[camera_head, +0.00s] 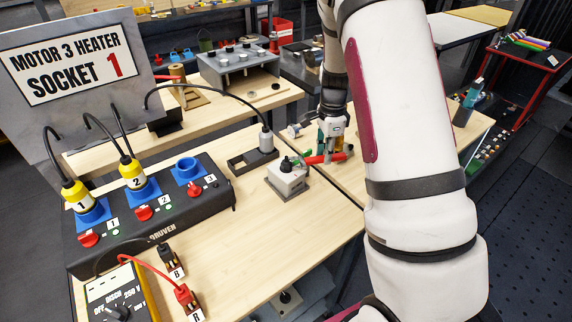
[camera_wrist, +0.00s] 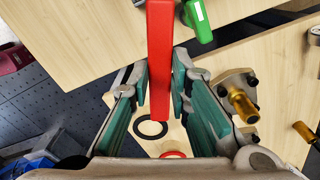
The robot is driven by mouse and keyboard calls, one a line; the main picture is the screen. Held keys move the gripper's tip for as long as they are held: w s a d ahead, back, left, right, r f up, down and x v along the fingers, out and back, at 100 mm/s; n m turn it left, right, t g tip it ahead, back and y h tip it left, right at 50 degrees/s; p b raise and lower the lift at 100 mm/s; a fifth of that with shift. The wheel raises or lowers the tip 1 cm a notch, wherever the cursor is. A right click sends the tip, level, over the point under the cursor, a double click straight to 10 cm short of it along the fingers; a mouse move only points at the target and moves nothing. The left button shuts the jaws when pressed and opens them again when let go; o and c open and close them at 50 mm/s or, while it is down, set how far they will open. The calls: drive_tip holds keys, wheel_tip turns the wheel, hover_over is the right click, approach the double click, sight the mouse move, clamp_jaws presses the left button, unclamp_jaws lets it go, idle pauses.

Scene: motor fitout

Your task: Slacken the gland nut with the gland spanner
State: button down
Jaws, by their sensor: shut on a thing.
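My gripper (camera_wrist: 160,98) is shut on a long red bar, which looks like the handle of the gland spanner (camera_wrist: 160,45). The red bar also shows beside my gripper (camera_head: 331,146) in the head view (camera_head: 322,159), pointing left toward a small grey box (camera_head: 287,181) with a dark fitting (camera_head: 286,164) on top. The spanner's working end is out of the wrist view. I cannot tell whether it touches the fitting, or whether that fitting is the gland nut. A brass fitting on a grey flange (camera_wrist: 240,103) stands right of my fingers in the wrist view.
A green handle (camera_wrist: 198,20) lies close beside the red bar. A black ring (camera_wrist: 150,128) lies on the wood below my gripper. The black socket panel (camera_head: 150,215) with plugs stands left of the grey box. A gap runs between the benches.

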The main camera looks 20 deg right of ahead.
drive_tip(key=shift+s+d+r, duration=0.1)
drive_tip(key=shift+s+d, duration=0.05)
drive_tip(key=shift+d, duration=1)
drive_tip(key=shift+a+r+p, duration=0.15)
drive_tip(key=shift+r+p, duration=0.25)
drive_tip(key=shift+r, duration=1)
drive_tip(key=shift+r+p, duration=0.5)
drive_tip(key=shift+r, duration=1.05)
drive_tip(key=c, duration=2.3)
unclamp_jaws()
drive_tip(key=shift+a, duration=0.1)
clamp_jaws()
